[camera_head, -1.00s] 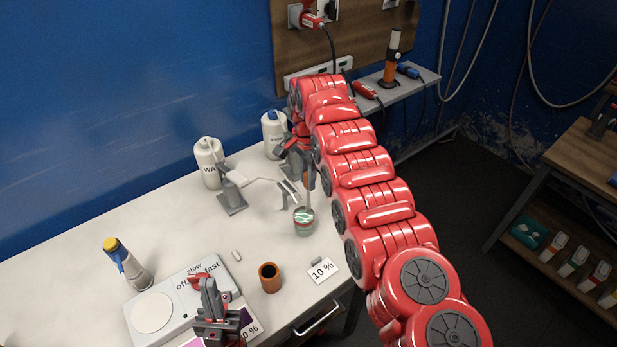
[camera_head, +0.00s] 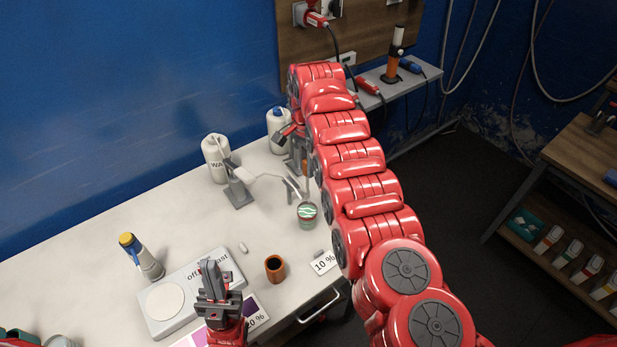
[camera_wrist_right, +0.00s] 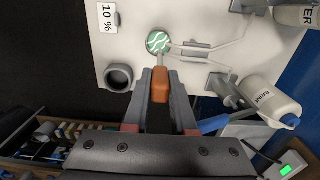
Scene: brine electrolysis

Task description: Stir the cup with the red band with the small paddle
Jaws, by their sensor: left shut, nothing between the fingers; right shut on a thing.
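The cup (camera_head: 307,214) stands on the white table in front of the grey stand; its green content shows pale wavy lines. It also shows from above in the right wrist view (camera_wrist_right: 158,41). Its red band is hard to make out. My right gripper (camera_wrist_right: 161,76) is shut on the orange handle of the small paddle (camera_wrist_right: 160,88). The paddle's grey shaft points down to the cup's near edge; I cannot tell how deep its end sits. My left gripper (camera_head: 209,266) is shut and empty above the stirrer plate (camera_head: 190,310), away from the cup.
A brown pot (camera_head: 275,268) and a 10 % card (camera_head: 323,263) are near the table's front edge. The grey stand (camera_head: 238,192) reaches thin arms to the cup. White bottles (camera_head: 215,160) stand behind it. A yellow-capped bottle (camera_head: 150,265) is at left.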

